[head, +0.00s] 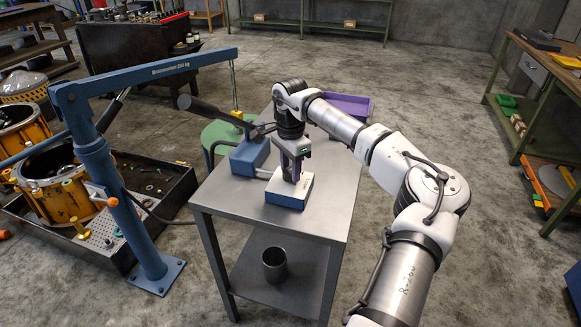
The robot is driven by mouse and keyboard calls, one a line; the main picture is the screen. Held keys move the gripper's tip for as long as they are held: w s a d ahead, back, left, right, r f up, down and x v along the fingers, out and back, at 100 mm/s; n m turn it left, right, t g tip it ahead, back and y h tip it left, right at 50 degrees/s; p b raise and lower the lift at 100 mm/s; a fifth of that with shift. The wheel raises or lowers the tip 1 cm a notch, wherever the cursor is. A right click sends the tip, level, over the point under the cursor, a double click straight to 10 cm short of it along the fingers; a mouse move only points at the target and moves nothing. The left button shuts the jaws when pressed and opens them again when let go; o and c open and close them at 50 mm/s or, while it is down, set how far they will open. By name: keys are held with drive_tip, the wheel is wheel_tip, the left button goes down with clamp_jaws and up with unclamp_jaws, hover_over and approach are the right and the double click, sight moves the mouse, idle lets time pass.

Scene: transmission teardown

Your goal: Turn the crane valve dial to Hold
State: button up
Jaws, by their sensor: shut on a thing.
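A box with a pale top and blue sides (289,199) sits on the grey metal table, near its front; I take it to be the crane valve. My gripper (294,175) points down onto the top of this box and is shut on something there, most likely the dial. The dial and its markings are hidden by the gripper, so its setting cannot be read. The blue crane (98,165) stands at the left, its boom reaching over toward the table with a chain and yellow hook (237,115).
A blue pump unit (249,157) with a dark lever stands left of the box on the metal table (331,212). A purple bin (351,106) is behind my arm. A metal cup (274,265) is on the lower shelf. A tray with orange housings lies left.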

sight(290, 170)
drive_tip(key=shift+n, duration=1.1)
drive_tip(key=o, duration=1)
wheel_tip(290, 170, up, 14)
drive_tip(key=shift+f+b, duration=0.1)
drive_tip(key=shift+b, duration=0.7)
